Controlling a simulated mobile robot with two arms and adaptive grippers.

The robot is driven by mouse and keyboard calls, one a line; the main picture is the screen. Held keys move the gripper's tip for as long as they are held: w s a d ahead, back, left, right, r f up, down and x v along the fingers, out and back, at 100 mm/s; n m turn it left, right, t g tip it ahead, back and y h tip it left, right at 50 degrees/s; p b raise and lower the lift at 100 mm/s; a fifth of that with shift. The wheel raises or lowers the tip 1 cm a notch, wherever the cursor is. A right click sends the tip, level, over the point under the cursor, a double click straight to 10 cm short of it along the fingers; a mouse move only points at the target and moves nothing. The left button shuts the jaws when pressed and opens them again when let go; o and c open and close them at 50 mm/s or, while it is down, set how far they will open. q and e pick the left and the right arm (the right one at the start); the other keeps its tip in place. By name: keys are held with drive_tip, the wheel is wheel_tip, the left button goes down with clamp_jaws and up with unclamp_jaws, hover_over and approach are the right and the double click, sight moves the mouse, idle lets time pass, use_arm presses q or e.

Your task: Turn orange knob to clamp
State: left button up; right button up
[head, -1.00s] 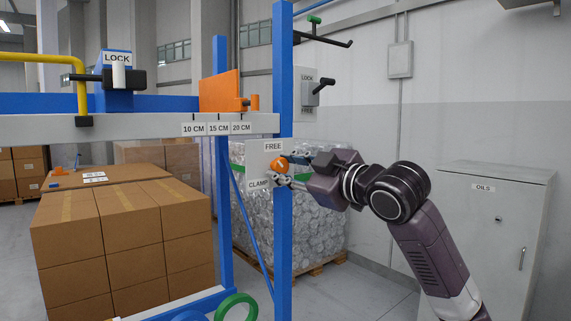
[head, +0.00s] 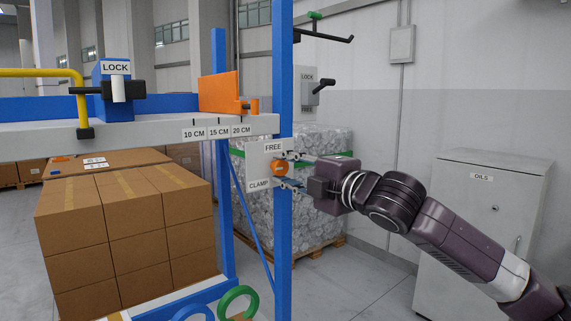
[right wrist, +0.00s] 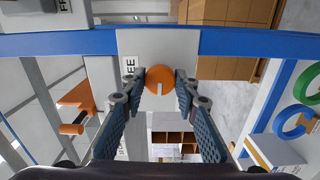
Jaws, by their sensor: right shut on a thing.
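The orange knob (head: 279,168) sits on a white panel (head: 256,165) on the blue upright post. The panel's FREE label (head: 273,148) is above the knob and its CLAMP label (head: 258,186) is below left. My right gripper (head: 285,170) is shut on the knob, one finger above and one below. In the right wrist view the knob (right wrist: 160,78) lies between the fingertips, its white mark pointing down in that picture. The CLAMP label is not readable there. My left gripper is not in view.
A black lever (head: 318,88) on a LOCK/FREE plate is above right of the knob. An orange plate (head: 220,93) stands on the rail at upper left. Stacked cartons (head: 125,235) are at left, a grey OILS cabinet (head: 490,230) at right.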

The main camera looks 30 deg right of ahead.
sight(282, 167)
drive_tip(key=shift+f+n, duration=0.15)
drive_tip(key=shift+n, duration=0.15)
idle(0.4)
drive_tip(key=o, duration=1.1)
drive_tip(key=shift+o, duration=0.2)
drive_tip(key=shift+s+d, duration=0.4)
drive_tip(key=shift+s, duration=0.25)
drive_tip(key=shift+s+a, duration=0.25)
drive_tip(key=shift+s, duration=0.35)
drive_tip(key=shift+s+a+r, duration=0.15)
drive_tip(key=shift+s+r, duration=0.1)
drive_tip(key=shift+s, duration=0.3)
drive_tip(key=shift+s+d+f, duration=0.1)
drive_tip(key=shift+s+d, duration=0.05)
drive_tip(key=shift+s, duration=0.85)
drive_tip(key=shift+s+d+f, duration=0.1)
drive_tip(key=shift+s, duration=0.9)
